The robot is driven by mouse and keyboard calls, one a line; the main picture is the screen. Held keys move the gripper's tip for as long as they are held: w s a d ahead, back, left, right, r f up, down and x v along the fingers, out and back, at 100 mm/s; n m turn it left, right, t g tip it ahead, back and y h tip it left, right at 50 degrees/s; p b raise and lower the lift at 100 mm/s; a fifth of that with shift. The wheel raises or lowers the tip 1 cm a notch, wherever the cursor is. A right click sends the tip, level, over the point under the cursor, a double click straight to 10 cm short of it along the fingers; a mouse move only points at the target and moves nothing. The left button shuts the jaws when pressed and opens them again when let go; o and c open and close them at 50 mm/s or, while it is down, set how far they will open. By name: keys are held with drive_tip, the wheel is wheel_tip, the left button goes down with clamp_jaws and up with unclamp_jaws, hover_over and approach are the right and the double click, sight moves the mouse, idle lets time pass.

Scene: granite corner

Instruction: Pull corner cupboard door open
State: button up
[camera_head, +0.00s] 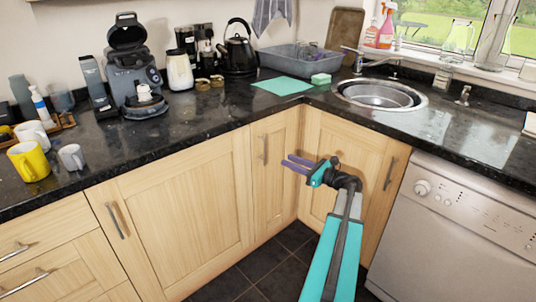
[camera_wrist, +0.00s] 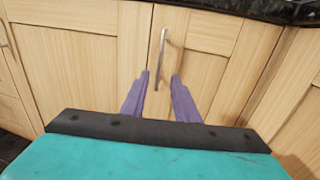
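The corner cupboard has a narrow wooden door (camera_head: 274,172) left of the inner corner, with a vertical metal bar handle (camera_head: 265,150) near its upper left edge. In the wrist view this door (camera_wrist: 208,68) is shut, and its handle (camera_wrist: 161,58) stands ahead, in line with the gap between the fingers. My gripper (camera_head: 287,164) has purple fingers and points left toward the handle.
A large cupboard door (camera_head: 180,212) is to the left, and a white dishwasher (camera_head: 450,240) is to the right. The dark granite worktop (camera_head: 215,118) overhangs the doors. The dark tiled floor (camera_head: 262,268) in front is clear apart from my arm above it.

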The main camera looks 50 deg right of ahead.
sight(265, 151)
drive_tip(key=w+a, duration=0.1)
drive_tip(key=w, duration=1)
drive_tip(key=shift+w+a+b, duration=0.2)
drive_tip(key=shift+a+b, duration=0.05)
drive_tip(key=shift+b, duration=0.1)
drive_tip(key=shift+c, duration=0.3)
clamp_jaws()
drive_tip(key=shift+a, duration=0.1)
